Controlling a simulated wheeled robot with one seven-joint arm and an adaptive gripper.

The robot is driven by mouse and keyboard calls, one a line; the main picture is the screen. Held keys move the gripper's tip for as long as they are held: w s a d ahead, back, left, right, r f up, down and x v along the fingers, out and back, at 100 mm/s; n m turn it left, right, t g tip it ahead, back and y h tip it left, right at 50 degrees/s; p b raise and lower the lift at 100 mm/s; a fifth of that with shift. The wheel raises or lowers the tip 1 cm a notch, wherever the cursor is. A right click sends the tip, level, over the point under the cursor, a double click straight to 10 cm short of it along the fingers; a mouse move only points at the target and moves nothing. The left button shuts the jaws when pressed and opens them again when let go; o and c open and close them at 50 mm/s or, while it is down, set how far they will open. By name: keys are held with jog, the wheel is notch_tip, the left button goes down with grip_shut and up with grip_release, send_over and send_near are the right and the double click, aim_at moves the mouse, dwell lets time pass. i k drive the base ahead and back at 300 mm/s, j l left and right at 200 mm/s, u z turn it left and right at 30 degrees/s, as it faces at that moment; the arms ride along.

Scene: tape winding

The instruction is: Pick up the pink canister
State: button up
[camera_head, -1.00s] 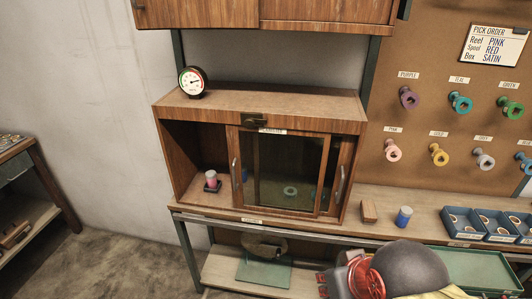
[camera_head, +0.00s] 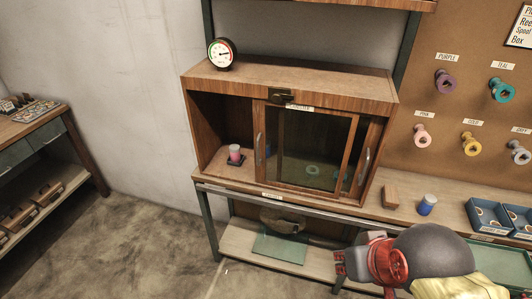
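The pink canister (camera_head: 235,153) stands upright on a small dark base (camera_head: 236,161) inside the open left part of the wooden cabinet (camera_head: 280,78). It has a pale top and a pink lower part. My gripper (camera_head: 340,266) is at the lower right, red and dark, well to the right of the canister and nearer to me. It is apart from the canister, and nothing shows held in it.
Sliding glass doors (camera_head: 315,150) cover the cabinet's middle and right. A round gauge (camera_head: 222,53) stands on top. A wooden block (camera_head: 390,195) and a blue-and-white canister (camera_head: 427,204) stand on the counter at right. Open floor (camera_head: 150,230) lies at front left.

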aim_at(234, 149)
jog(key=i+j+z, duration=0.2)
jog(key=j, duration=0.15)
jog(key=i+j+z, duration=0.25)
jog(key=j+z, duration=0.2)
jog(key=j, duration=0.3)
jog(key=i+j+z, duration=0.1)
jog(key=j+z, duration=0.15)
jog(key=j, duration=0.15)
jog(key=j+z, duration=0.2)
jog(key=j, duration=0.2)
jog(key=i, duration=0.3)
